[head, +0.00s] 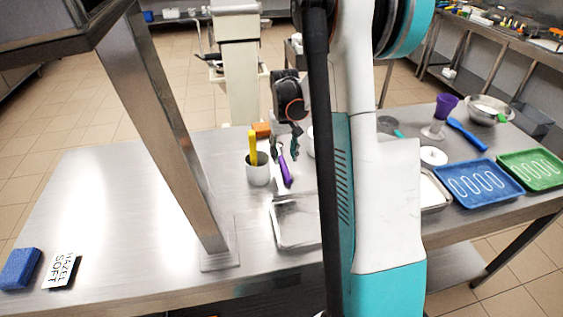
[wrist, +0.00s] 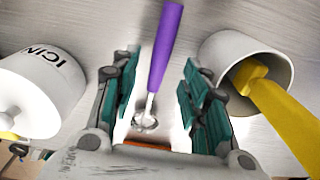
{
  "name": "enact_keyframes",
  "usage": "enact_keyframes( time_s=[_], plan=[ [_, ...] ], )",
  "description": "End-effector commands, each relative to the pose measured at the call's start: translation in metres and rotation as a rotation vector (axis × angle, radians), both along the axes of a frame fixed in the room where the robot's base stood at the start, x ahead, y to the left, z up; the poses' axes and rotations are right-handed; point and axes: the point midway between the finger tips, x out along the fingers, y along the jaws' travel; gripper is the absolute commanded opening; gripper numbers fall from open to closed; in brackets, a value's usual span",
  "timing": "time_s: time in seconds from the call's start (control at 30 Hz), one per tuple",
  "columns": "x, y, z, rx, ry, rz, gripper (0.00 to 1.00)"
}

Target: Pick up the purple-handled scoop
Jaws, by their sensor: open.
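The purple-handled scoop (head: 286,171) lies on the steel table just right of a grey cup in the head view. In the wrist view its purple handle (wrist: 166,45) runs up to the top edge, and its bright metal end (wrist: 147,120) lies between my fingers. My gripper (head: 285,146) is open, with its teal finger pads (wrist: 159,85) on either side of the scoop. The pads look apart from it. Whether the fingers are level with the scoop or still above it, I cannot tell.
The cup (head: 258,175) with a yellow-handled tool (wrist: 265,95) stands close to the right finger in the wrist view. A white ICING tub (wrist: 40,95) stands left. A steel tray (head: 295,222) lies in front. An orange block (head: 262,130) sits behind. The table's left is mostly clear.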

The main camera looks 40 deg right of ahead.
Motion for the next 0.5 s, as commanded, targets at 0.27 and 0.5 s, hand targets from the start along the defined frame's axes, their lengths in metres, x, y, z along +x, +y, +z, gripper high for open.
enact_keyframes(
  time_s=[0.27,0.5],
  plan=[
    [0.003,-0.001,-0.041,0.000,0.000,0.000,0.42],
    [0.002,-0.001,-0.047,0.000,0.000,0.000,0.42]
  ],
)
